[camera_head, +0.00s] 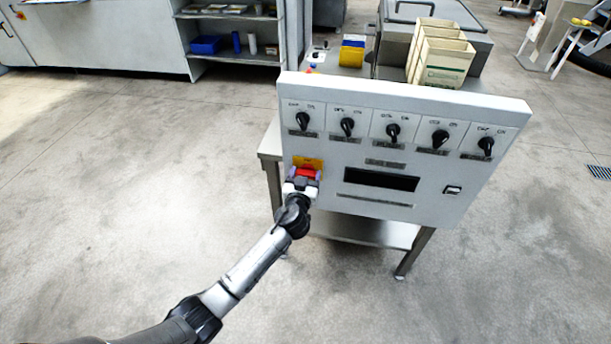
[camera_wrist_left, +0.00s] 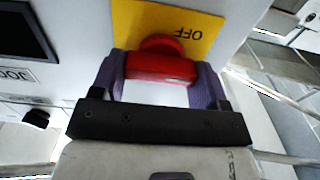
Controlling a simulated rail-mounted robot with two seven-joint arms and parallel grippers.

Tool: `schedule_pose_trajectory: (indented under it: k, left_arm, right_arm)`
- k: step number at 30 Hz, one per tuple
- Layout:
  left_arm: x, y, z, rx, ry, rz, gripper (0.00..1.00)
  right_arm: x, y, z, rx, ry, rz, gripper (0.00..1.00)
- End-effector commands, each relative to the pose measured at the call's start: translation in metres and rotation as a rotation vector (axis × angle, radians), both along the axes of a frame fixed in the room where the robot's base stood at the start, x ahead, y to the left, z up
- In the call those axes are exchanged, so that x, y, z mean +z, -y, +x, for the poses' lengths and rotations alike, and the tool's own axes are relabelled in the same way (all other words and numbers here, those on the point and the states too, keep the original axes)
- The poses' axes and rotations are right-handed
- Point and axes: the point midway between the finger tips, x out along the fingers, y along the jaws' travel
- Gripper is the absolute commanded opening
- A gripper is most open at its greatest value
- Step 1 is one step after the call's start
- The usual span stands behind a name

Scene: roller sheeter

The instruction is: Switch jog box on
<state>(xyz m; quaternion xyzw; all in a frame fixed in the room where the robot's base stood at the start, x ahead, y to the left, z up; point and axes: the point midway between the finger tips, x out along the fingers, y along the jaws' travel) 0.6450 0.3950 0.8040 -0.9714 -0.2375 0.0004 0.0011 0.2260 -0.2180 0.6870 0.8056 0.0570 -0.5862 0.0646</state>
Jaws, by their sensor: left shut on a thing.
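The jog box (camera_head: 330,200) is a pale grey panel box on a metal stand in the head view. A red switch handle (camera_head: 306,173) on a yellow plate (camera_head: 309,161) sits at its lower left. My left gripper (camera_head: 303,180) is at this handle. In the left wrist view, the purple fingers of my left gripper (camera_wrist_left: 160,85) are shut on the two sides of the red handle (camera_wrist_left: 160,66). The yellow plate (camera_wrist_left: 200,28) behind it reads OFF, upside down in this view. My right gripper is not in view.
Several black rotary knobs (camera_head: 347,126) line the top of the panel. A dark slot (camera_head: 381,180) and a small rocker switch (camera_head: 453,190) sit to the right of the red handle. Cream bins (camera_head: 443,62) stand behind the box. The floor (camera_head: 150,180) at left is clear.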

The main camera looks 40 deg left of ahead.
Motion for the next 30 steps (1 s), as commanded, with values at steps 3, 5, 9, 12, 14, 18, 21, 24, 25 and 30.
schedule_pose_trajectory:
  k: [3, 5, 9, 12, 14, 18, 21, 24, 25, 30]
  left_arm:
    - [0.0, 0.0, 0.0, 0.0, -0.008, 0.016, 0.44]
    - [0.0, 0.0, 0.0, 0.0, -0.017, 0.033, 0.44]
    - [0.0, 0.001, 0.0, 0.0, -0.052, 0.1, 0.44]
    - [0.001, 0.001, 0.0, -0.001, -0.087, 0.17, 0.44]
    - [0.001, 0.001, 0.0, 0.0, -0.112, 0.218, 0.44]
    - [0.001, 0.001, 0.001, 0.0, -0.174, 0.335, 0.44]
    - [0.001, 0.002, 0.001, 0.0, -0.219, 0.421, 0.44]
    - [0.0, 0.002, 0.001, -0.001, -0.263, 0.506, 0.44]
    - [0.0, 0.003, 0.001, -0.001, -0.276, 0.531, 0.44]
    - [0.0, 0.003, 0.001, 0.0, -0.35, 0.675, 0.44]
  right_arm:
    - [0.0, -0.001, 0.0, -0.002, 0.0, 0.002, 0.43]
    - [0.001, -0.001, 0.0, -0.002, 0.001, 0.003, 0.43]
    - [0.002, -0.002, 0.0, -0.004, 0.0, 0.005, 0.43]
    - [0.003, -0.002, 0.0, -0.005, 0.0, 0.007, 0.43]
    - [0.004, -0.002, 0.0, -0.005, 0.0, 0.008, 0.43]
    - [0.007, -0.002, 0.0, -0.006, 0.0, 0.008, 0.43]
    - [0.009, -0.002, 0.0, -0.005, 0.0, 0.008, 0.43]
    - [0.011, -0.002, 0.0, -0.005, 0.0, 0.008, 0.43]
    - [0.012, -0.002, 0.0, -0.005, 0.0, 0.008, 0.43]
    - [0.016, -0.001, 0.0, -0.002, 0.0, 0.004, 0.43]
